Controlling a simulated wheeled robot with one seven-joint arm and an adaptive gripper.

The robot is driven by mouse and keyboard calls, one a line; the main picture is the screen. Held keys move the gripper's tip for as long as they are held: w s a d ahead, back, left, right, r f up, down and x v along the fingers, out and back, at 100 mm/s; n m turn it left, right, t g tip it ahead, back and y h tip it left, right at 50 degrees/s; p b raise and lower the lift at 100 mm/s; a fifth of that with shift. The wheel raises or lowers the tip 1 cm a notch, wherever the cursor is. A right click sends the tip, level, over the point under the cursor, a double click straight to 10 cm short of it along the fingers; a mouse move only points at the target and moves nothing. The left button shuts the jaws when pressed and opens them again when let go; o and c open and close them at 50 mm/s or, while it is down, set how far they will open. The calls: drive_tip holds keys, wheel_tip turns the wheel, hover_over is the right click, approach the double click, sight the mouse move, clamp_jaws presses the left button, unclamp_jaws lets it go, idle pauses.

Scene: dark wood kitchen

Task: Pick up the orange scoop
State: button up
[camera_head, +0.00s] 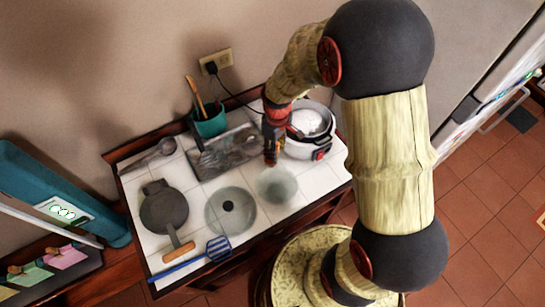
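My gripper (271,158) reaches down over the white tiled table, near its back right, just left of the rice cooker. It is small and dark, with orange-red parts at its tip. I cannot tell whether these are its fingers or part of an orange scoop, nor whether it is open or shut. No separate orange scoop can be clearly made out. A grey scoop-like ladle (163,148) lies at the table's back left. An orange-brown handle (179,252) lies at the front left, by a dark round pan (164,208).
The white rice cooker (308,146) stands at the back right. A teal pot (209,122) with wooden utensils and a grey tray (234,152) are at the back. A glass lid (231,204), a clear bowl (276,186) and a blue spatula (190,264) occupy the front.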

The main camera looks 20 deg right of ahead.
drive_tip(key=c, duration=0.3)
clamp_jaws()
idle(0.5)
